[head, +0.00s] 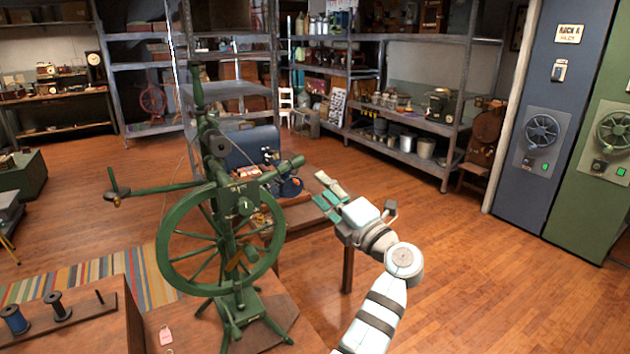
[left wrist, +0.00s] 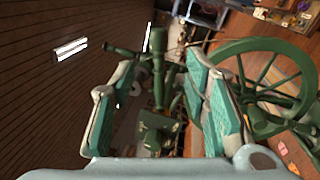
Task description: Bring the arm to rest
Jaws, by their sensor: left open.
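My left gripper (head: 328,194) is held up in the middle of the head view, its arm rising from the lower edge. Its teal-padded fingers point to the upper left, toward the green spinning wheel. In the left wrist view the two fingers of the gripper (left wrist: 158,66) stand wide apart with nothing held between them. Green parts of the spinning wheel (left wrist: 157,95) show behind the gap, and I cannot tell how far off they are. My right gripper is in neither view.
The tall green spinning wheel (head: 240,205) stands on a wooden table to the left of the gripper. Spools (head: 58,307) sit on a rack at lower left. Behind is a small table with a blue machine (head: 255,147). Open wooden floor (head: 470,255) lies to the right, before tall cabinets (head: 553,100).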

